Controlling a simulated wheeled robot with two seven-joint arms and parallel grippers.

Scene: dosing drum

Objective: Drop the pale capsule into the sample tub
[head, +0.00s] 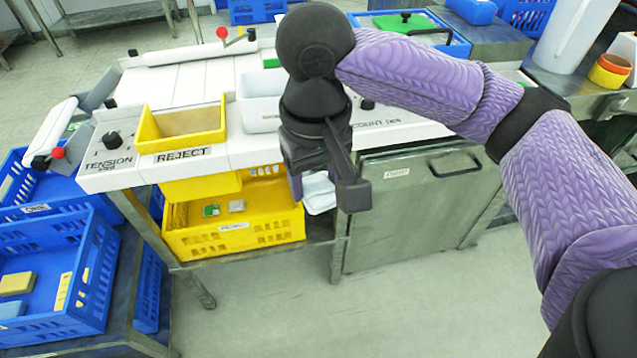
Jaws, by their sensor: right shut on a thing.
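My right gripper (322,188) hangs in front of the machine's front edge, pointing down, at the middle of the head view. It is shut on a pale, whitish thing (319,198), which I take to be the pale capsule; the fingers hide part of it. A white open tub (258,112) sits in the machine's top just left of and behind my gripper. It may be the sample tub, but no label on it is readable and my wrist covers its right side. My left gripper is not in view.
A yellow REJECT tray (183,141) sits left of the white tub. A yellow crate (230,238) with small pieces stands on the shelf below. A steel cabinet (415,215) is at right. Blue crates (45,265) stand at the left. The floor in front is clear.

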